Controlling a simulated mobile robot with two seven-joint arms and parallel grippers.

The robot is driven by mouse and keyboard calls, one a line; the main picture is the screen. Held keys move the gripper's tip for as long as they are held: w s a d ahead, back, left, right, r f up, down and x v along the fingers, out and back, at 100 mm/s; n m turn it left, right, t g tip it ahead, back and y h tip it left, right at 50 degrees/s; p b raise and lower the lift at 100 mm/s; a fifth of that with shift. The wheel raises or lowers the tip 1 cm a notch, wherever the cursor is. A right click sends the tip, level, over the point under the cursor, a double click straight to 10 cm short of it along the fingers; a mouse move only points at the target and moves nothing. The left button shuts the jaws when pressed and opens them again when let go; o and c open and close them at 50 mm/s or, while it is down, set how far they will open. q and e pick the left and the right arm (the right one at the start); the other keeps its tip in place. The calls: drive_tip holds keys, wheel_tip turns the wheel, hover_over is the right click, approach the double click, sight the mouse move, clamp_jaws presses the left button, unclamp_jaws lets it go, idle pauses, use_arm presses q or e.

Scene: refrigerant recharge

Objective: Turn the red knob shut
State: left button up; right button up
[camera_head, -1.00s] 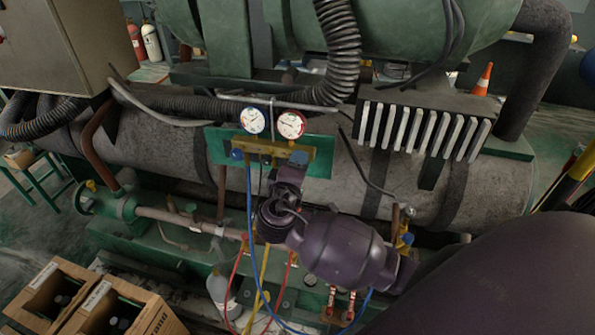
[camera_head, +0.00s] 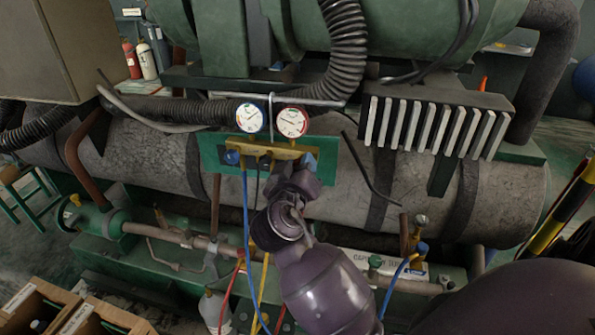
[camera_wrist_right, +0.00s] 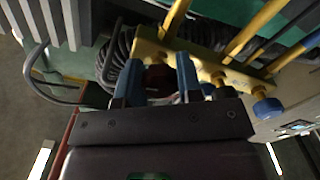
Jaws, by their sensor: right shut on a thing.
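My right gripper (camera_head: 295,170) is at the manifold's right end. In the right wrist view its two blue fingers (camera_wrist_right: 160,76) are closed around the dark red knob (camera_wrist_right: 158,82), which shows only partly between them. The gripper hides this knob in the head view. The blue knob (camera_head: 232,157) at the manifold's other end is free; it also shows in the wrist view (camera_wrist_right: 268,110). My left gripper is out of view.
Blue, yellow and red hoses (camera_head: 247,215) hang below the manifold, close to my right arm. A ribbed black hose (camera_head: 345,50) and a finned block (camera_head: 435,120) stand above and to the right. Cardboard boxes (camera_head: 95,318) are at the lower left.

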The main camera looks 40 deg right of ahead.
drive_tip(key=shift+m+b, duration=0.35)
drive_tip(key=shift+m, duration=0.25)
drive_tip(key=o, duration=0.9)
drive_tip(key=shift+a, duration=0.1)
drive_tip(key=v, duration=0.7)
drive_tip(key=shift+s+a+b, duration=0.15)
drive_tip(key=shift+s+b, duration=0.05)
drive_tip(key=shift+b, duration=0.15)
